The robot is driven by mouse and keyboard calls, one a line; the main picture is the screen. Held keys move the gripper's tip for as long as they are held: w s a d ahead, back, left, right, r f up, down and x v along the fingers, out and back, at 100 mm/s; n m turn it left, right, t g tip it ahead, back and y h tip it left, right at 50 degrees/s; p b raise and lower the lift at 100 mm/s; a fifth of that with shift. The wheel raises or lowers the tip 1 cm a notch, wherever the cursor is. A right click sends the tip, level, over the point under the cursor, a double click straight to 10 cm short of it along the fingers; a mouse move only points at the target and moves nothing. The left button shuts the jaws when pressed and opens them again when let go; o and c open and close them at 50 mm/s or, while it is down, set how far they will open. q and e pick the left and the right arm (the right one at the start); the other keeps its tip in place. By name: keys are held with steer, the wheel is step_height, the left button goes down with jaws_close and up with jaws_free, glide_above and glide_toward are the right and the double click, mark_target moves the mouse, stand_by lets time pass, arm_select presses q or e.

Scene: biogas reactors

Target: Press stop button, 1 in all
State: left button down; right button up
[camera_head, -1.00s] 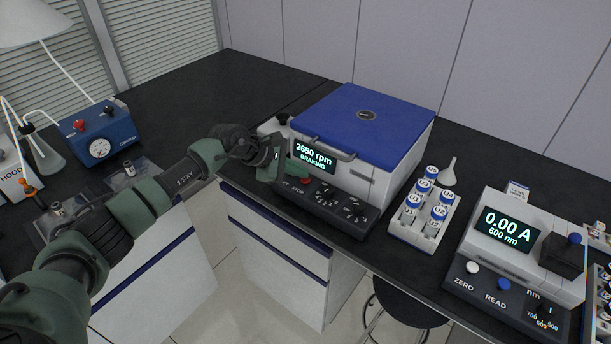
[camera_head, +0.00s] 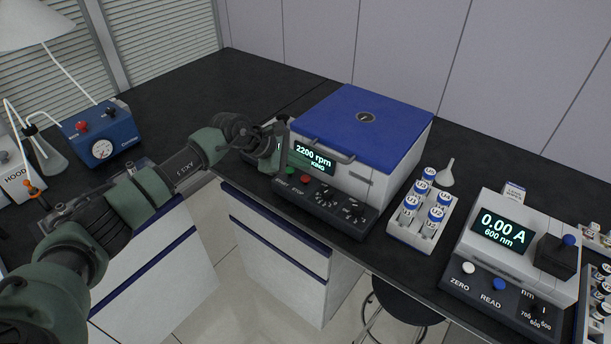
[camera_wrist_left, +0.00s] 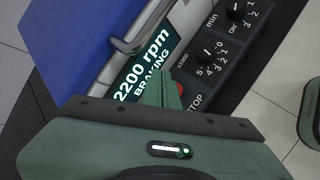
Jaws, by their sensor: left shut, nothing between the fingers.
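The centrifuge (camera_head: 385,125) has a shut blue lid and a display (camera_head: 314,158) reading 2200 rpm, with BRAKING partly covered by my gripper. The red stop button (camera_head: 305,180) is on its dark front panel, just right of a green button (camera_head: 290,171). My left gripper (camera_head: 281,158) is shut and empty, in front of the display's left part, above and left of the red button. In the left wrist view the closed fingers (camera_wrist_left: 161,80) show beside the partly covered red button (camera_wrist_left: 180,88), over the display; contact cannot be told. My right gripper is not in view.
A rack of blue-capped vials (camera_head: 421,222) stands right of the centrifuge, with a white funnel (camera_head: 446,176) behind it. A photometer (camera_head: 515,250) is further right. A blue pump box (camera_head: 100,133) stands at the left. The black bench behind my arm is clear.

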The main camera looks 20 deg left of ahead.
mark_target(302, 178)
arm_select(q)
steer(key=shift+r+p, duration=0.6)
steer(key=shift+r, duration=1.2)
steer(key=shift+f, duration=0.1)
